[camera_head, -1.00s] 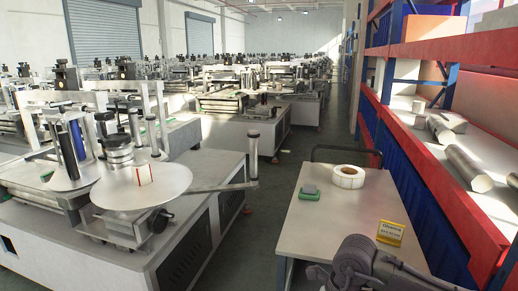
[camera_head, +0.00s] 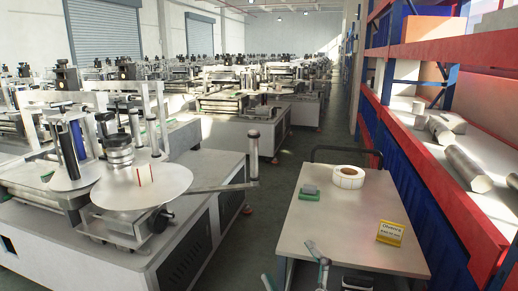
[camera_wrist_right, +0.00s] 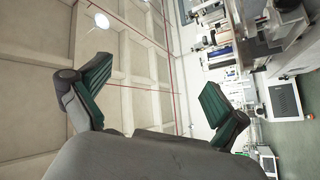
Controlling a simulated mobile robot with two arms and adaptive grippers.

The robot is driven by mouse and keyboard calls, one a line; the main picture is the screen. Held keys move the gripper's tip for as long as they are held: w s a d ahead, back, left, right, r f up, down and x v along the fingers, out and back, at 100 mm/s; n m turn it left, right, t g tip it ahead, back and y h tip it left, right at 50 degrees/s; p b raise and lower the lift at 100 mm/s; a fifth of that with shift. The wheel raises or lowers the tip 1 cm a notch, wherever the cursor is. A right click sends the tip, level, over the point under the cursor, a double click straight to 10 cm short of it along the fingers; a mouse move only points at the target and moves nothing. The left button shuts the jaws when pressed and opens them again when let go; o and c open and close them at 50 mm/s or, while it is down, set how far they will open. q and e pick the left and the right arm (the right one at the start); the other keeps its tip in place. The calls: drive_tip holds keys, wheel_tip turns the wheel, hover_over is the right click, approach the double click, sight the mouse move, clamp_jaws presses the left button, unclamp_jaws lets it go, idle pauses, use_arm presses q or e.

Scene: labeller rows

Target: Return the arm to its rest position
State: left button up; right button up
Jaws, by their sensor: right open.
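My right gripper (camera_head: 295,265) shows at the bottom edge of the head view, in front of the near edge of the white-topped table (camera_head: 330,235). In the right wrist view my right gripper (camera_wrist_right: 155,92) is open and empty. Its two green-padded fingers are wide apart, with the ceiling and machines behind them. My left gripper is in neither view now. Most of my right arm lies outside the head view.
A white label roll (camera_head: 348,177), a green-and-grey block (camera_head: 309,193) and a yellow sign (camera_head: 390,232) sit on the table. A labelling machine with a round plate (camera_head: 120,190) stands left. A red-and-blue rack (camera_head: 410,140) stands right. An aisle floor (camera_head: 245,255) is free between.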

drive_tip(key=s+d+f+m+g+h, duration=0.1)
drive_tip(key=d+f+m+g+h, duration=0.1)
drive_tip(key=d+f+m+h, duration=0.1)
drive_tip(key=s+d+f+m+g+h, duration=0.1)
drive_tip(key=d+f+m+g+h, duration=0.1)
drive_tip(key=f, duration=0.5)
drive_tip(key=s+d+f+m+g+h, duration=0.1)
drive_tip(key=s+d+f+m+h, duration=0.1)
drive_tip(key=d+f+m+h, duration=0.2)
drive_tip(key=shift+d+f+m+g+h, duration=0.25)
drive_tip(key=shift+d+f, duration=0.25)
drive_tip(key=shift+d, duration=0.15)
drive_tip(key=shift+d+f+m+g+h, duration=0.15)
drive_tip(key=shift+d+f+h, duration=0.1)
drive_tip(key=shift+d+f, duration=0.3)
drive_tip(key=s+d+f+m+g, duration=0.1)
drive_tip(key=s+d+f+g, duration=0.1)
drive_tip(key=s+f+g, duration=0.6)
drive_tip(key=s+d+f+m+g, duration=0.2)
drive_tip(key=s+f, duration=0.3)
drive_tip(key=s, duration=0.6)
wheel_tip(320, 180, down, 24)
drive_tip(key=s+f+g, duration=0.1)
drive_tip(key=s+g, duration=0.1)
drive_tip(key=s+d+f, duration=0.2)
drive_tip(key=s+f, duration=1.5)
drive_tip(key=shift+d+n+g, duration=0.2)
drive_tip(key=shift+n+g, duration=0.2)
drive_tip(key=shift+f, duration=0.1)
